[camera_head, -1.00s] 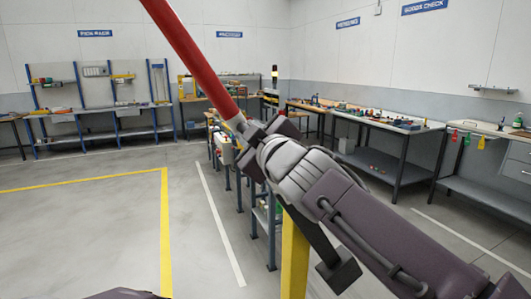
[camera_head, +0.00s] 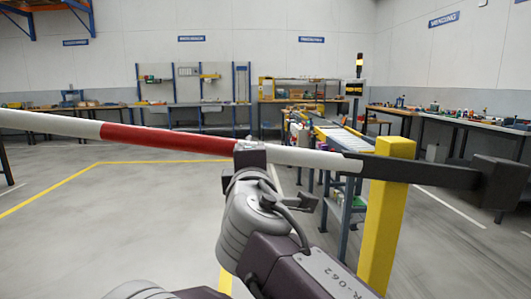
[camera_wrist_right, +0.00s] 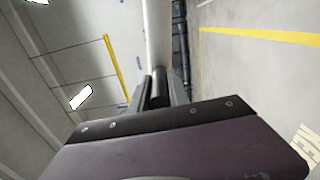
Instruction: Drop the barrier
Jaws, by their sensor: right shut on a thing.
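The barrier is a red and white striped arm (camera_head: 170,138). It runs from the left edge of the head view to a yellow post (camera_head: 388,215), with a dark counterweight (camera_head: 497,184) beyond the post. It lies nearly level, its left part slightly higher in the picture. Its far end is out of view. My right gripper (camera_head: 250,152) is shut on the barrier, where a red band meets a white one. In the right wrist view the pale barrier (camera_wrist_right: 158,40) runs away between the fingers (camera_wrist_right: 160,90). My left gripper is not in view.
A roller conveyor (camera_head: 340,138) stands behind the post. Workbenches (camera_head: 195,105) line the back wall, and another bench (camera_head: 465,122) is at the right. The floor left of the post is clear, with yellow lines (camera_head: 125,163).

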